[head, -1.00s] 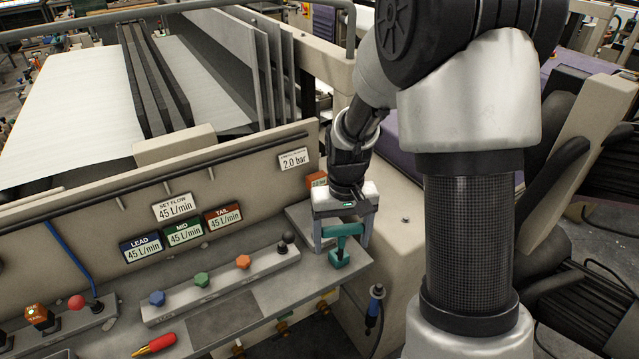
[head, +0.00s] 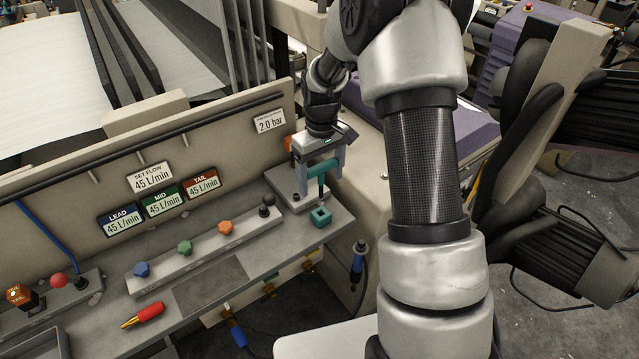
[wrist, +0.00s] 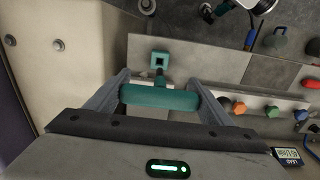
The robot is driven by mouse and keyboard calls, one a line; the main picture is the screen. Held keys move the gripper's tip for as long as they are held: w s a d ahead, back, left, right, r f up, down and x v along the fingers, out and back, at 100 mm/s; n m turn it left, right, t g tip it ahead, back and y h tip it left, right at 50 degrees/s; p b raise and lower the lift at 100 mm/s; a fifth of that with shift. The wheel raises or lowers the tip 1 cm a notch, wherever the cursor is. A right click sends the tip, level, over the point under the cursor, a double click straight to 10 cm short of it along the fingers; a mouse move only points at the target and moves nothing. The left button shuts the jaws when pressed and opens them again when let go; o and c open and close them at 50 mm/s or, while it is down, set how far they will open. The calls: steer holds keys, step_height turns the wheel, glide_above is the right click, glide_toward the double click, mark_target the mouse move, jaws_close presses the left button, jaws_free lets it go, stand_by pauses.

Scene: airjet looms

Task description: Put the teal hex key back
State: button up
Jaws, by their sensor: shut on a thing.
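My gripper (head: 321,184) is shut on the crossbar handle of the teal hex key (head: 316,171) at the right end of the bench. In the wrist view the key's handle (wrist: 160,97) lies crosswise between the two fingers. Its short stem points down toward a teal square holder (head: 321,216) with a dark opening. The holder also shows in the wrist view (wrist: 159,60), just beyond the stem. The key's lower end appears close to the holder and outside its opening; I cannot tell the exact gap.
A rail (head: 205,251) with blue, green and orange hex knobs and a black ball knob runs left of the holder. A red screwdriver (head: 149,313) lies on the bench (head: 210,287). The panel with flow labels (head: 149,178) rises behind.

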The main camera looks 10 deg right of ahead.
mark_target(321, 197)
steer(key=shift+w, duration=0.1)
stand_by(0.3)
steer(key=shift+f+b, duration=2)
steer(key=shift+f, duration=0.75)
steer(key=shift+f, duration=0.1)
steer(key=shift+f+b, duration=1.65)
steer(key=shift+f, duration=0.7)
steer(key=o, duration=1.2)
steer(key=shift+r, duration=0.1)
steer(key=shift+o, duration=0.7)
steer(key=shift+r+p, duration=3.25)
steer(key=shift+r, duration=1.75)
